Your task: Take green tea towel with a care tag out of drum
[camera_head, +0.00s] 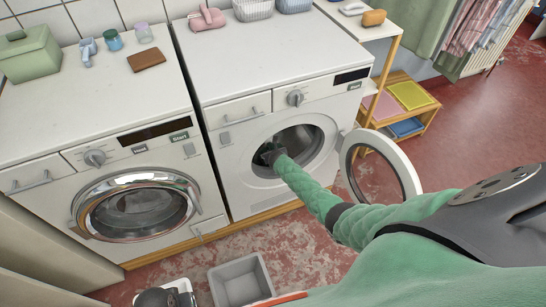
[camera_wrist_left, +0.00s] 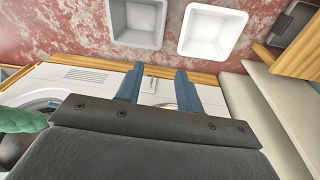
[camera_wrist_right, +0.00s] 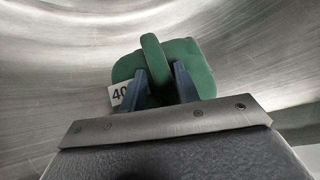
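A green tea towel (camera_wrist_right: 195,62) lies bunched in the metal drum in the right wrist view, with a raised fold in its middle. Its white care tag (camera_wrist_right: 118,94), showing "40", sticks out at the left. My right gripper (camera_wrist_right: 161,76) is at the towel with its fingers apart, one on each side of the fold; firm contact cannot be told. In the head view my right arm reaches into the right machine's drum opening (camera_head: 308,146), which hides the towel. My left gripper (camera_wrist_left: 158,72) is open and empty, low in front of the left machine (camera_head: 140,215).
The right machine's round door (camera_head: 408,188) stands open to the right of the opening. A grey tub (camera_head: 238,284) and a white tub (camera_wrist_left: 208,34) stand on the red floor in front. A wooden shelf (camera_head: 425,115) stands right of the machines.

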